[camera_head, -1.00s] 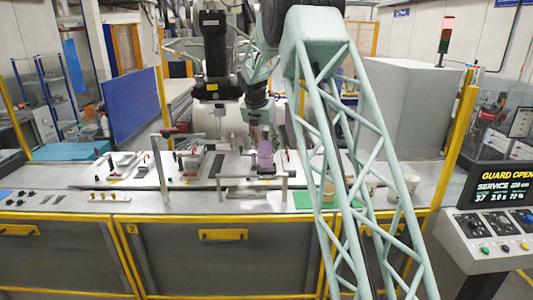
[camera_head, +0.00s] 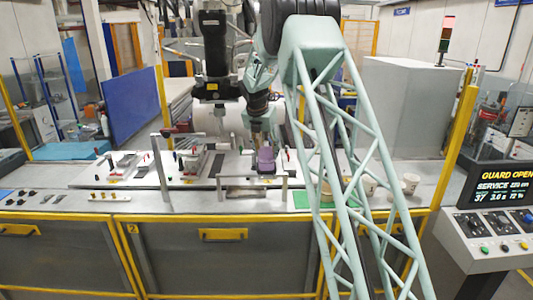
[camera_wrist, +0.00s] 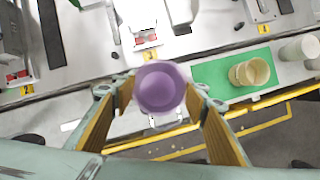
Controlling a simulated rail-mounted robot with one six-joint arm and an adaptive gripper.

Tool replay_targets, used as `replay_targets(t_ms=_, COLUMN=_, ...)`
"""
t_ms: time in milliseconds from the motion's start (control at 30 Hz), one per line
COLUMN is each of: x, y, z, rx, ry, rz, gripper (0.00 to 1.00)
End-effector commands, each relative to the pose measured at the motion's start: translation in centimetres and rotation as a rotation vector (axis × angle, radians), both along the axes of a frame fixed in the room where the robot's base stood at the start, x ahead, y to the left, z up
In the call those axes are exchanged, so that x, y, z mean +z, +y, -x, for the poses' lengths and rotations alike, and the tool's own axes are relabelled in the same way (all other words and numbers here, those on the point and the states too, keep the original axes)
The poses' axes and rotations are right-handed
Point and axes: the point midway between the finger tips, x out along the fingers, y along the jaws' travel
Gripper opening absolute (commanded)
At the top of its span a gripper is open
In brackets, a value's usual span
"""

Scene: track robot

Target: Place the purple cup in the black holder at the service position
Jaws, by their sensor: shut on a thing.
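The purple cup (camera_wrist: 160,88) is between the two fingers of my gripper (camera_wrist: 158,100) in the wrist view. I look into its open top, and my gripper is shut on it. In the head view the purple cup (camera_head: 266,160) shows below my gripper (camera_head: 264,146), over the white work plate. That base may be the black holder; I cannot tell surely. The held cup's underside is hidden.
A green mat (camera_wrist: 215,78) lies to the right with a tan cup (camera_wrist: 250,72) on it. Pale cups (camera_wrist: 299,47) stand further right. A grey metal frame (camera_head: 282,182) stands in front of the held cup. Fixtures with red handles (camera_head: 190,162) are on the left.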

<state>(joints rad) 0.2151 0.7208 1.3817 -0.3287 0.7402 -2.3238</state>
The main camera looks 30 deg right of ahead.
Motion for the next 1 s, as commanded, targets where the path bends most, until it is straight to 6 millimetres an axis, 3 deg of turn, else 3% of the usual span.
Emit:
replay_targets(t_ms=567, x=-0.64, y=-0.02, z=0.00, rx=0.001, ry=0.000, rz=0.001, gripper=0.30)
replay_targets(t_ms=600, x=-0.65, y=-0.01, z=-0.01, rx=0.001, ry=0.000, rz=0.001, gripper=0.42)
replay_targets(t_ms=733, x=-0.64, y=-0.01, z=-0.01, rx=0.000, ry=-0.001, rz=0.001, gripper=0.54)
replay_targets(t_ms=1000, x=-0.63, y=-0.02, z=0.00, rx=0.000, ry=-0.001, rz=0.001, gripper=0.54)
